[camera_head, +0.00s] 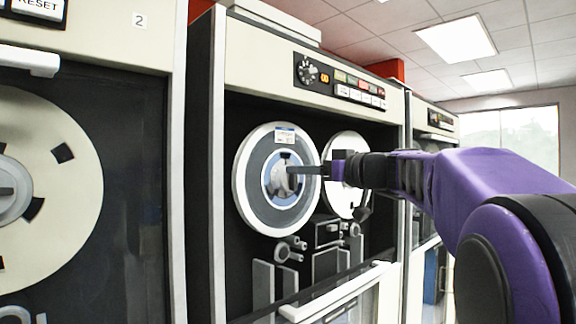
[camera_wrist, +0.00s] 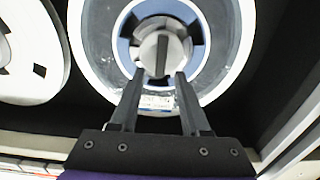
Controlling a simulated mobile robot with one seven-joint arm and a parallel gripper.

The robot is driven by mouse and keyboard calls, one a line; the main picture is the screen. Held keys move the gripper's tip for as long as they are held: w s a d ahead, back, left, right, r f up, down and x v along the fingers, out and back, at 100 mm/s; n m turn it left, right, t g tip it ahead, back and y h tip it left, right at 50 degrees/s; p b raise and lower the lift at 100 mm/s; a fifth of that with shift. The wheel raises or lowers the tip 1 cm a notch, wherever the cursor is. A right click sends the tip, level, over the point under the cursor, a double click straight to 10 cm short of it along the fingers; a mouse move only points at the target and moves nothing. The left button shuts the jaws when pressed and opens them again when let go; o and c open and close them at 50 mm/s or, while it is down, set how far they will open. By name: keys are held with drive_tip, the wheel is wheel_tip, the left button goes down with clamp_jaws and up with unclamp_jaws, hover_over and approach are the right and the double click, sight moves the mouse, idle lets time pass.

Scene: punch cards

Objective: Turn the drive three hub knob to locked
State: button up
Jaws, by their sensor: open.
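The tape drive (camera_head: 218,150) in the middle of the head view carries a white and grey tape reel (camera_head: 247,185) with a blue ring and a grey hub knob (camera_head: 279,181). The knob also shows in the wrist view (camera_wrist: 160,42), with a dark raised bar across it that stands upright in that picture. My gripper (camera_head: 292,170) reaches in from the right, in front of the knob. In the wrist view, my gripper (camera_wrist: 159,75) is open, its fingertips apart at the knob's lower edge, to either side of the bar's line. I cannot tell whether they touch it.
A drive labelled 2 (camera_head: 140,20) stands at the left with its own large reel (camera_head: 75,165). A second reel (camera_head: 338,145) sits right of the hub, partly behind my gripper. A pale handle bar (camera_head: 340,290) crosses below. A control panel (camera_head: 345,85) is above.

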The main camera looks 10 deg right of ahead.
drive_tip(key=shift+w+a, duration=0.3)
drive_tip(key=shift+w, duration=0.15)
clamp_jaws()
